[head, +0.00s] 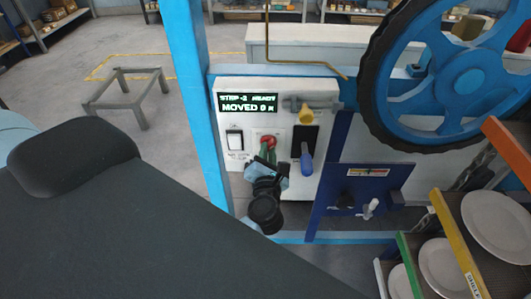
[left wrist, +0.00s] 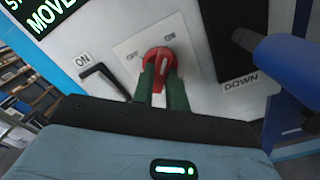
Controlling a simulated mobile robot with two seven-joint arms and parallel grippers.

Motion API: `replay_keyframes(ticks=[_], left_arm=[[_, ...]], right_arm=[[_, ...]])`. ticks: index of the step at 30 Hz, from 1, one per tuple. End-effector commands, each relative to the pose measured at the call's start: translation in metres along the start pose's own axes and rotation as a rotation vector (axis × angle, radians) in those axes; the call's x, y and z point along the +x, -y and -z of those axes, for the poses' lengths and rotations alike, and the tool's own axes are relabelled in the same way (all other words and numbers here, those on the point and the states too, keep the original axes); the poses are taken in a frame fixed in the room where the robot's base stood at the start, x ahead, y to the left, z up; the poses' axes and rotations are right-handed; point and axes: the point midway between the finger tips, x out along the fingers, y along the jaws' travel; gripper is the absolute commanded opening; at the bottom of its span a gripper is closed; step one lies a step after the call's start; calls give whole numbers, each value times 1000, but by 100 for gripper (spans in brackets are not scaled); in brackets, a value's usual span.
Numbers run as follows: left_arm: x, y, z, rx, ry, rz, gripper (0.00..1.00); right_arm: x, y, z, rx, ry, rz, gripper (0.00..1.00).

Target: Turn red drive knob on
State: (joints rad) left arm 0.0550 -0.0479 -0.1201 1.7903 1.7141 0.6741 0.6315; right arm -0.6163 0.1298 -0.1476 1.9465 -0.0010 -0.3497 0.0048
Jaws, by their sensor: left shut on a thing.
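The red drive knob (head: 268,142) sits on a white control panel (head: 230,164) below the green-lettered display. In the left wrist view the knob (left wrist: 158,62) is near the centre, on a white plate marked OFF at left and ON at right. My left gripper (head: 265,158) reaches up to the panel from below. Its green fingers (left wrist: 161,85) are shut on the knob, one on each side of its grip. The fingers hide part of the knob. My right gripper is not in view.
A blue-handled lever (head: 306,160) stands just right of the knob, close to my left gripper. The display (head: 247,102) reads "MOVED 0". A large blue wheel (head: 465,75) and plates (head: 440,265) are at right.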

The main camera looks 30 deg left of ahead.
Motion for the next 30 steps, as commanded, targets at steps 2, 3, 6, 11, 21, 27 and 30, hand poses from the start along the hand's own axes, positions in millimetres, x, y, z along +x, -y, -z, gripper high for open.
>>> replay_keyframes(ticks=[2,3,6,11,21,27,30], left_arm=[[0,0,0,35,0,0,0],[0,0,0,52,0,1,0],[0,0,0,82,1,1,0],[0,0,0,110,1,1,0],[0,0,0,118,1,1,0],[0,0,0,117,1,0,28],[0,0,0,116,1,0,36]], right_arm=[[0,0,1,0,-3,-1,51],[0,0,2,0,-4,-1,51],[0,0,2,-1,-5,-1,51],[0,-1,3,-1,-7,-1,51],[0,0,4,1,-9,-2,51],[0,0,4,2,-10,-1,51],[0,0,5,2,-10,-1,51]])
